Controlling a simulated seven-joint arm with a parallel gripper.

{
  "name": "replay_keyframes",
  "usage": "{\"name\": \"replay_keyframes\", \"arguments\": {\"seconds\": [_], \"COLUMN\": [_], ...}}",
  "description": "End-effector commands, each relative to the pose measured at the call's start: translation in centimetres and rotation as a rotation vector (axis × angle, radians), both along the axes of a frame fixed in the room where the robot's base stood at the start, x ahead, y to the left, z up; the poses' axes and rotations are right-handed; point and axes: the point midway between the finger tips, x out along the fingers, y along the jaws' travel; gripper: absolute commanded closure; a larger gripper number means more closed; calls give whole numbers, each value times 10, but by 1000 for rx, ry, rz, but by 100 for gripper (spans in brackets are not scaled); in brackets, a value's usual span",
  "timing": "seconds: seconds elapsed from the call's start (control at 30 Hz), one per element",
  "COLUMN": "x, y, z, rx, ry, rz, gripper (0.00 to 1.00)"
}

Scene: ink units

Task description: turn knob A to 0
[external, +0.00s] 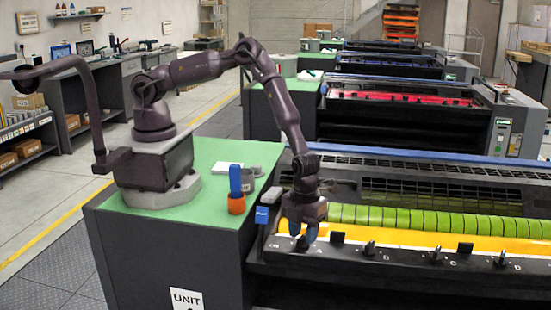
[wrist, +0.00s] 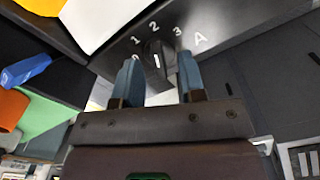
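Knob A (wrist: 157,58) is a dark knob with a short white mark, on a dark panel in the wrist view. The numerals 1, 2 and 3 and the letter A are printed around it; the 0 is partly hidden beside the left finger. The white mark points roughly toward the 2. My gripper (wrist: 158,78) is open, with one blue-grey finger on each side of the knob and visible gaps between. In the external view my gripper (external: 304,238) points down at the left end of the panel, next to the letter A, and hides knob A.
Other knobs (external: 369,247) stand along the same panel (external: 395,266) to the right. A yellow tray and green roller segments (external: 420,219) lie behind it. A blue-handled tool with an orange end (external: 236,190) stands on the green tabletop (external: 212,152) to the left.

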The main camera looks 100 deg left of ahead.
Motion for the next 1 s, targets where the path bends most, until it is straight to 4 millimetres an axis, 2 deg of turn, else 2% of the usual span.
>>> {"name": "replay_keyframes", "arguments": {"seconds": [0.1,0.37,0.53,1.0], "x": [0,0,0,0], "y": [0,0,0,0], "z": [-6,-7,-7,-6], "rx": [0,0,0,-1], "ry": [0,0,0,-1], "rz": [1,1,0,67], "gripper": [63,63,100,100]}}
